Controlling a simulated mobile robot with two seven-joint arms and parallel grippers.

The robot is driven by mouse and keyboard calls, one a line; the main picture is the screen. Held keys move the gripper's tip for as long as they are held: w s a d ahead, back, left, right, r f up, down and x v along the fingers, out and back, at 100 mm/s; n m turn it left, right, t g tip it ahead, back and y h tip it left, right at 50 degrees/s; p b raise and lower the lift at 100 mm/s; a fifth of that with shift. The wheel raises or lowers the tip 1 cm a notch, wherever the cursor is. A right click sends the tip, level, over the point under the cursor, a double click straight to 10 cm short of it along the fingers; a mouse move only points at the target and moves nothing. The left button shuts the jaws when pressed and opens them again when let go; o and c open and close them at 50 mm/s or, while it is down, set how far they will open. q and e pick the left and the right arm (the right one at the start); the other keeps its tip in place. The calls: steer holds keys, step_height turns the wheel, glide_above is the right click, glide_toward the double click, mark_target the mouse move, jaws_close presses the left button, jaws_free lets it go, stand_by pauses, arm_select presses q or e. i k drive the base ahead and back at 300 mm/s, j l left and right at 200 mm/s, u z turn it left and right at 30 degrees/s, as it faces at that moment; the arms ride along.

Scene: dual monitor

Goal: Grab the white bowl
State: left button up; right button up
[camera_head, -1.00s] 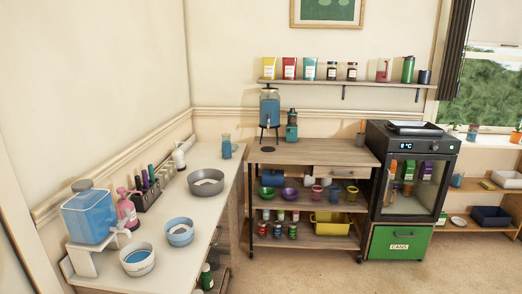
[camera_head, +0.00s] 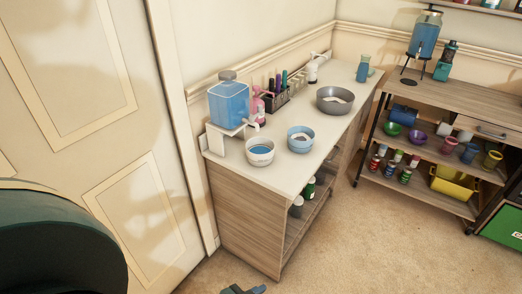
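A white bowl (camera_head: 260,156) with blue inside stands upright on the near end of the pale counter (camera_head: 246,176), just below the blue dispenser's tap. A light blue bowl (camera_head: 300,143) stands close to its right. A larger grey bowl (camera_head: 334,103) is farther back on the counter. No gripper fingers can be made out. A large dark rounded part at the lower left looks like my own arm. A small dark teal shape shows at the bottom edge, too cut off to tell what it is. Nothing touches the white bowl.
The blue dispenser (camera_head: 229,103) sits on a white stand behind the bowl. A pink bottle (camera_head: 258,104) and a dark rack (camera_head: 276,98) line the wall. A closed door (camera_head: 75,70) is at left. A wooden shelf unit (camera_head: 455,118) stands at right. The floor (camera_head: 385,250) in front is clear.

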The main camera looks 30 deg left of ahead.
mark_target(260, 151)
steer(key=i+u, duration=0.1)
steer(key=u, duration=0.6)
steer(key=i+l+u, duration=0.1)
steer(key=u, duration=0.25)
steer(key=i+l+u, duration=0.4)
steer(key=l, duration=0.25)
steer(key=i+l+u, duration=0.15)
steer(key=l, duration=0.15)
steer(key=i+l, duration=0.15)
steer(key=l, duration=0.2)
steer(key=i+l, duration=0.15)
steer(key=l, duration=0.25)
steer(key=i+l+u, duration=0.1)
steer(key=l, duration=0.25)
